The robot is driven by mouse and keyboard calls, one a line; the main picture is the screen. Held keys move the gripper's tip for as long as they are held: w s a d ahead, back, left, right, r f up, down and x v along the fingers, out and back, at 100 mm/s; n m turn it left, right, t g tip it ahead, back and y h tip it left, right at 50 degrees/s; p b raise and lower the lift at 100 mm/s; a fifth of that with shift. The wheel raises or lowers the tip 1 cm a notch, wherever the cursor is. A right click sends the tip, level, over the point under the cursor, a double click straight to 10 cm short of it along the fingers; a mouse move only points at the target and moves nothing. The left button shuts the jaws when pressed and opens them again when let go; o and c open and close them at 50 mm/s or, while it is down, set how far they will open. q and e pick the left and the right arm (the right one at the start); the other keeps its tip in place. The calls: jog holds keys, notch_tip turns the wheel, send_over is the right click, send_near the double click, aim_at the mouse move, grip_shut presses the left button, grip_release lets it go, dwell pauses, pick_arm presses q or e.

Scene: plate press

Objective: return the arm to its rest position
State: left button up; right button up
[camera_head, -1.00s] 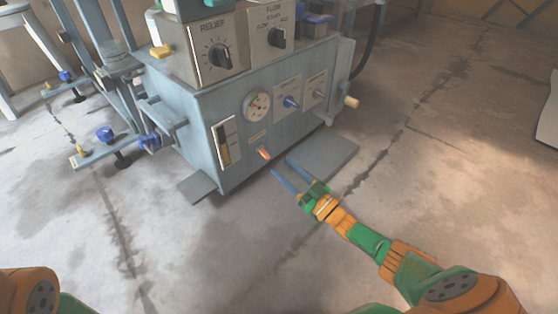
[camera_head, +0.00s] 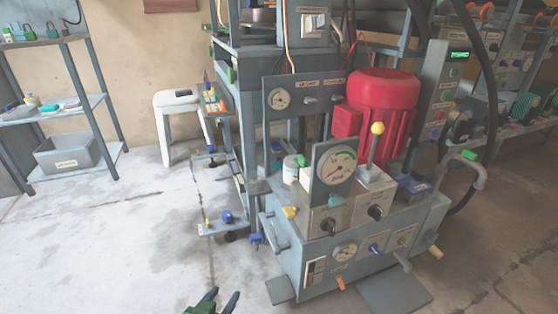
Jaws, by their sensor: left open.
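My left gripper (camera_head: 222,297) shows at the bottom edge of the head view, left of centre. Its two dark fingers point up and stand apart, with nothing seen between them. Only the fingers and a bit of green show; the rest of the arm is below the picture. It appears in front of the press's hydraulic unit (camera_head: 318,252), over the concrete floor, and seems apart from it. My right gripper is out of view.
The unit carries a red motor (camera_head: 382,105), a large dial gauge (camera_head: 336,168) and a yellow-knobbed lever (camera_head: 376,142). A white stool (camera_head: 178,108) and a shelf rack (camera_head: 93,104) stand at the left. The floor at the left front is clear.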

pick_arm(q)
jog(key=s+a+f+g+y+p, duration=0.1)
jog(key=s+f+g+p, duration=0.15)
jog(key=s, duration=0.35)
jog(key=s+a+f+g+p, duration=0.1)
jog(key=s+a+g+p, duration=0.15)
jog(key=s, duration=0.45)
jog(key=s+a+f+g+y+p, duration=0.1)
jog(key=s+f+g+p, duration=0.1)
jog(key=s+g+p, duration=0.3)
jog(key=s+a+r+p, duration=0.1)
jog(key=s+r+p, duration=0.6)
jog(key=p, duration=0.9)
jog(key=s+a+r+p, duration=0.1)
jog(key=s+r+p, duration=0.6)
jog(key=r+p, duration=0.5)
jog(key=p, duration=0.5)
jog(key=shift+s, duration=0.2)
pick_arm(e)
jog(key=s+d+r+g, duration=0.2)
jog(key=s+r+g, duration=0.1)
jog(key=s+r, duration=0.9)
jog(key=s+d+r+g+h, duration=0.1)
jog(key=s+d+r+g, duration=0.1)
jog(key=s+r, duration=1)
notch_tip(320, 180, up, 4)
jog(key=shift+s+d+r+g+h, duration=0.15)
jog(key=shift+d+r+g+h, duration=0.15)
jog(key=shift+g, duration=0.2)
